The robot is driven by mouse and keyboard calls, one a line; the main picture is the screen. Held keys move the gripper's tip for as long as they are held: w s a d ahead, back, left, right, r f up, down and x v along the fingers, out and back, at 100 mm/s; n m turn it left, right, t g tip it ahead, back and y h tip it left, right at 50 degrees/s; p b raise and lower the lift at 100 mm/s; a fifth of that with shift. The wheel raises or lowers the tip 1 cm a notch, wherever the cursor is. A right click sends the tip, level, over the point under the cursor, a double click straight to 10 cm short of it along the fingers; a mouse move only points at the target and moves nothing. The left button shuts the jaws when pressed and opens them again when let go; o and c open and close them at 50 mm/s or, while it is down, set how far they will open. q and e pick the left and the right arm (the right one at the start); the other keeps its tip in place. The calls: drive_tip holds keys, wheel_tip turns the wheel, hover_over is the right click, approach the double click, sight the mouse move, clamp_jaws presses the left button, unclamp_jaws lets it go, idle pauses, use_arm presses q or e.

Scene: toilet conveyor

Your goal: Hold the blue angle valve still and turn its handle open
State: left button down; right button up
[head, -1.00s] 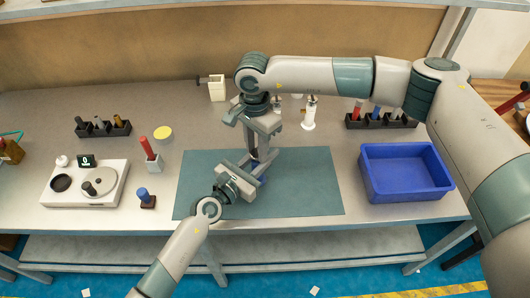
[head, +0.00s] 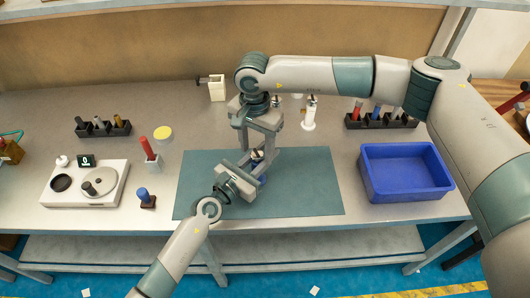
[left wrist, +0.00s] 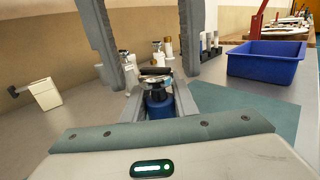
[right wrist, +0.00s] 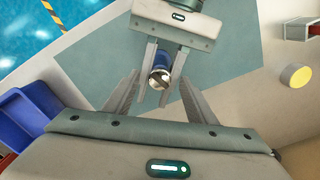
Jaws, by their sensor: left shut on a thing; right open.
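The blue angle valve (left wrist: 158,105) stands upright between the fingers of my left gripper (right wrist: 162,72), which is shut on its body above the green mat (head: 310,185). The valve's handle (left wrist: 155,77), dark on a silvery top, faces up; it shows end-on in the right wrist view (right wrist: 160,78). My right gripper (head: 257,147) is open directly above the valve, pointing down. Its two fingers are spread either side of the handle, with gaps on both sides in the right wrist view. In the head view the fingers hide much of the valve.
A blue bin (head: 405,172) stands to the right of the mat. A white scale-like device (head: 85,185) and a blue-capped item (head: 146,198) lie to the left. The mat around the grippers is clear.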

sight(256, 152)
drive_tip(key=shift+r, duration=0.1)
drive_tip(key=shift+r, duration=3.95)
use_arm(q)
drive_tip(key=c, duration=1.3)
unclamp_jaws()
drive_tip(key=shift+c, duration=0.2)
drive_tip(key=v, duration=1.2)
